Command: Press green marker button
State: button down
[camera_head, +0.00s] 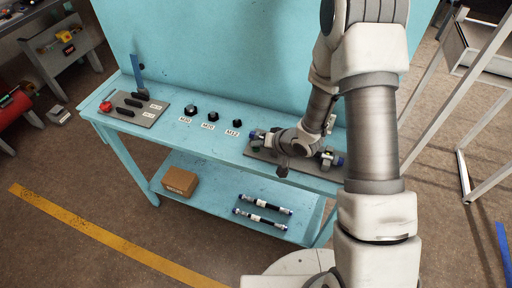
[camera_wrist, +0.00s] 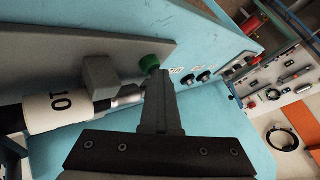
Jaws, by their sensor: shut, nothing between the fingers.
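The green button (camera_wrist: 150,63) shows in the wrist view as a small round cap on a grey plate (camera_wrist: 60,70). My gripper (camera_wrist: 159,80) is shut with nothing between its fingers. Its fingertips lie just below the button in that picture and overlap its lower edge. I cannot tell whether they touch it. A hose with a white label reading "01" (camera_wrist: 56,108) sits in a grey holder (camera_wrist: 100,76) to the left of the fingers. In the head view my gripper (camera_head: 283,162) is over the plate at the bench's right part, partly hidden by my own wrist.
The blue bench (camera_head: 215,148) carries three dark knobs (camera_head: 210,116) with labels, and a left panel (camera_head: 133,107) with a red button (camera_head: 106,106) and black handles. The lower shelf holds a cardboard box (camera_head: 180,182) and two hoses (camera_head: 262,212). A blue back wall (camera_head: 220,60) rises behind.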

jog(key=shift+s+d+f+b, duration=0.1)
jog(key=shift+s+f+b, duration=0.2)
jog(key=shift+f, duration=0.3)
jog(key=shift+s+d+f+b, duration=0.1)
jog(key=shift+s+f+b, duration=0.1)
jog(key=shift+f+b, duration=0.3)
dwell(0.5)
jog(key=shift+r+p, duration=0.2)
jog(key=shift+p, duration=0.25)
jog(key=r+p, duration=0.3)
jog(key=r, duration=0.1)
jog(key=r+p, duration=0.2)
jog(key=shift+w+r+p, duration=0.3)
jog(key=shift+r+p, duration=0.05)
jog(key=shift+a, duration=0.1)
jog(key=shift+w+f, duration=0.1)
